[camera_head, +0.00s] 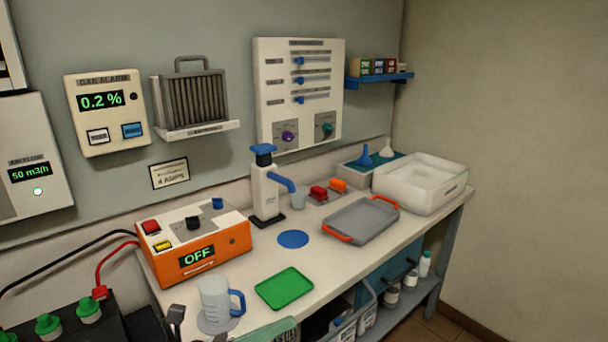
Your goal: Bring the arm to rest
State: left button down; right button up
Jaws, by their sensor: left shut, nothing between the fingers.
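My left gripper (176,317) shows only in part, as a small dark grey piece at the bottom edge of the head view. It is shut and empty, just left of the clear jug (215,299) with the blue handle, at the front of the bench (333,268). I cannot tell how far apart the gripper and jug are. Most of my left arm is out of view. My right gripper is not in view.
An orange charger (205,262) reading OFF stands behind the jug. A battery (75,325) with green caps is at the lower left, with red and black cables. A green tray (285,288), a grey tray (361,220) and a pump bottle (265,192) stand farther right.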

pick_arm(q)
jog(key=a+f+n+t+y, duration=0.45)
jog(key=f+n+y, duration=0.2)
jog(key=n, duration=0.65)
jog(key=a+f+n+t+y, duration=0.45)
jog(key=f+n, duration=0.25)
jog(key=n, duration=0.6)
jog(key=s+a+f+n+g+y, duration=0.1)
jog(key=s+f+n+g+y, duration=0.2)
jog(key=s+f+n, duration=0.4)
jog(key=s+a+f+n+g+y+p, duration=0.1)
jog(key=s+a+f+n+g+y, duration=0.1)
jog(key=s+f+n+g, duration=0.2)
jog(key=s+f+n, duration=0.3)
jog(key=s+f, duration=0.2)
jog(key=f, duration=0.2)
jog(key=shift+s+a+y, duration=0.15)
jog(key=shift+a+y, duration=0.15)
jog(key=shift+y, duration=0.1)
jog(key=shift+a, duration=0.1)
